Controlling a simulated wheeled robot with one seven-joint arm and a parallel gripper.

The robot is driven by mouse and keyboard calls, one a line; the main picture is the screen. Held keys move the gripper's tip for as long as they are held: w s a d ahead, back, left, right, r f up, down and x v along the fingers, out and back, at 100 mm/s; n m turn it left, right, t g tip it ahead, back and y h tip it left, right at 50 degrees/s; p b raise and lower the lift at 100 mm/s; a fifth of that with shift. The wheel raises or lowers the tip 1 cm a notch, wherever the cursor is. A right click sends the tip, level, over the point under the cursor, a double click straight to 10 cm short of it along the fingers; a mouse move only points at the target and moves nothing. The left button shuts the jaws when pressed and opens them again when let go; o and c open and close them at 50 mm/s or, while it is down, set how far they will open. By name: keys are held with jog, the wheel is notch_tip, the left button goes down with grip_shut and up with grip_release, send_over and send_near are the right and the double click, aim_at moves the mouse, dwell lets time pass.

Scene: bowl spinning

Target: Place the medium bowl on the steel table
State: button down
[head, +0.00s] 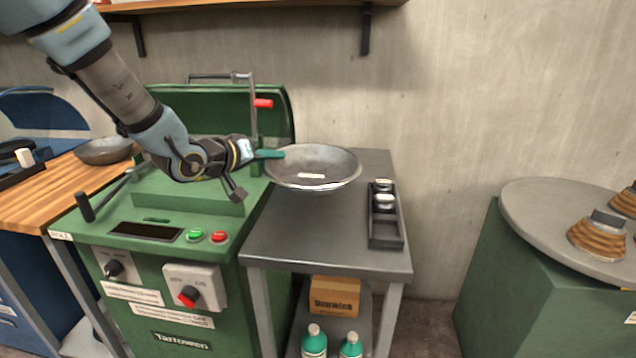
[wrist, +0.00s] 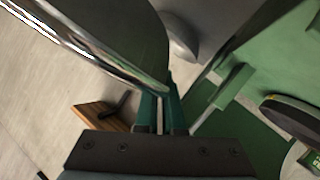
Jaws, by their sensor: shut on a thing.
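The medium bowl (head: 322,178) is a shallow grey metal bowl with a small pale label inside. In the head view it is over the back of the steel table (head: 318,236). My gripper (head: 268,154) is shut on the bowl's left rim. The bowl looks roughly level; I cannot tell whether its base touches the table. In the wrist view the bowl (wrist: 105,40) fills the upper left, with its rim between the green fingers (wrist: 160,103).
A black tray (head: 387,238) with small round metal pieces lies on the table's right side. The green machine (head: 170,215) stands directly left. Another grey bowl (head: 104,151) sits on the wooden bench (head: 45,188). The table's front is clear. A round-topped stand (head: 545,215) is far right.

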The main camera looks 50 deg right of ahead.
notch_tip(320, 180, down, 9)
jog(key=shift+f+p, duration=0.15)
jog(key=shift+p, duration=0.45)
jog(key=c, duration=1)
grip_release()
jog(key=b+v, duration=0.2)
jog(key=v, duration=1)
